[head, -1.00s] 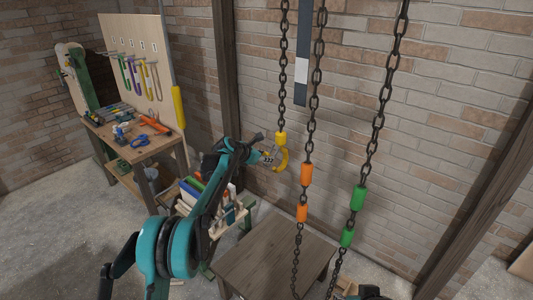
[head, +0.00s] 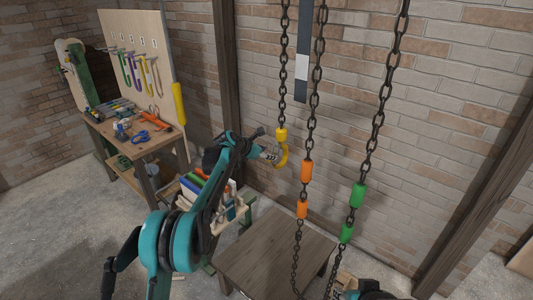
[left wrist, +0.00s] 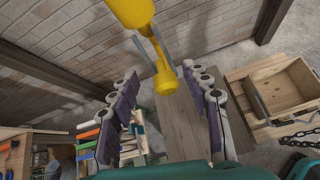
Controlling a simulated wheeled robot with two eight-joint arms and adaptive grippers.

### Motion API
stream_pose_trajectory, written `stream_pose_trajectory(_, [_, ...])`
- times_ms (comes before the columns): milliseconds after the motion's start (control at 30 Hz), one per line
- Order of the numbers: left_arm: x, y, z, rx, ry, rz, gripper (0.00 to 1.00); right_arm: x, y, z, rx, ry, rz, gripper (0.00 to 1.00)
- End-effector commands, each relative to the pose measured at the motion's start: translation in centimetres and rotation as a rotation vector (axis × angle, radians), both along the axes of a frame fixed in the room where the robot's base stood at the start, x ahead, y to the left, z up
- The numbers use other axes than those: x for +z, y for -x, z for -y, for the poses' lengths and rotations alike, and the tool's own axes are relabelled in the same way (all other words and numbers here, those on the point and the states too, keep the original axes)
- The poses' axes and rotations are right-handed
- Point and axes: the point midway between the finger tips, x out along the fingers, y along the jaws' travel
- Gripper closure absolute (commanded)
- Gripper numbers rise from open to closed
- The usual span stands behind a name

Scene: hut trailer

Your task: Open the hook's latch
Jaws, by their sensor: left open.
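The yellow hook (head: 284,158) hangs on a dark chain with a yellow sleeve (head: 281,134). My left gripper (head: 272,154) is at the hook, coming from the left. In the left wrist view, the open fingers (left wrist: 160,74) stand apart on both sides of the hook's lower yellow part (left wrist: 166,82). The thick yellow body (left wrist: 131,11) is at the top. A grey strip beside the yellow part may be the latch, but I cannot tell its state. Part of my right arm (head: 372,291) shows at the bottom edge; its fingers are not clear.
Chains with orange sleeves (head: 306,171) and green sleeves (head: 357,195) hang to the right of the hook. A wooden table (head: 270,258) stands below. A workbench (head: 150,146) with tools is at the left. A wooden crate (left wrist: 275,92) is at the right in the left wrist view.

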Motion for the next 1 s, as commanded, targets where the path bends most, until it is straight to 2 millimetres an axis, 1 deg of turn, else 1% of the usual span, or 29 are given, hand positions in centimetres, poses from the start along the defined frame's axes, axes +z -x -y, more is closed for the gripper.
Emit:
stream_pose_trajectory(167, [1.2, 1.3, -1.1, 0.002, 0.0, -0.001, 0.52, 0.0, 0.0, 0.0, 0.0, 0.0, 0.0, 0.6])
stream_pose_trajectory(500, [5.3, 6.1, -4.4, 0.002, 0.0, -0.001, 0.52, 0.0, 0.0, 0.0, 0.0, 0.0, 0.0, 0.6])
stream_pose_trajectory(600, [6.2, 7.0, -5.1, 0.001, 0.0, 0.0, 0.52, 0.0, 0.0, 0.0, 0.0, 0.0, 0.0, 0.6])
stream_pose_trajectory(767, [6.8, 7.7, -5.6, 0.0, 0.001, 0.0, 0.52, 0.0, 0.0, 0.0, 0.0, 0.0, 0.0, 0.6])
stream_pose_trajectory(1000, [6.9, 7.8, -5.7, 0.0, 0.0, 0.0, 0.52, 0.0, 0.0, 0.0, 0.0, 0.0, 0.0, 0.6])
